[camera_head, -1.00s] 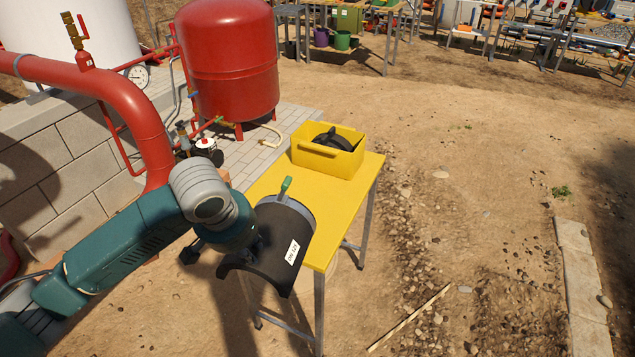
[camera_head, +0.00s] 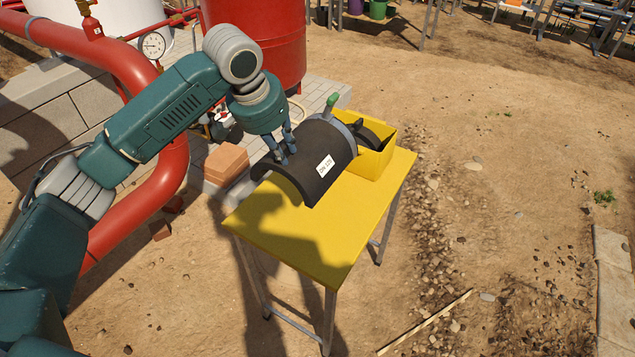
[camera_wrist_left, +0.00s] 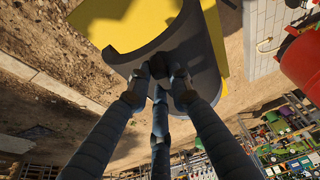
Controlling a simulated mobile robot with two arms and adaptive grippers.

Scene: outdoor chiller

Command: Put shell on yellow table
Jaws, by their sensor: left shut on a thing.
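The shell (camera_head: 311,157) is a dark curved half-cylinder with a white label and a green-tipped handle at its far end. My left gripper (camera_head: 284,154) is shut on the shell's near left part. The shell appears held over the far part of the yellow table (camera_head: 300,235), in front of the yellow crate; I cannot tell whether it touches. In the left wrist view the fingers (camera_wrist_left: 160,85) close on the shell (camera_wrist_left: 185,55), with the yellow table (camera_wrist_left: 107,22) behind it. My right gripper is not in view.
A yellow crate (camera_head: 375,163) with a dark part in it stands at the table's far end. A red tank (camera_head: 262,40), a red pipe (camera_head: 140,95) and bricks (camera_head: 226,163) are to the left. The table's near half is bare.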

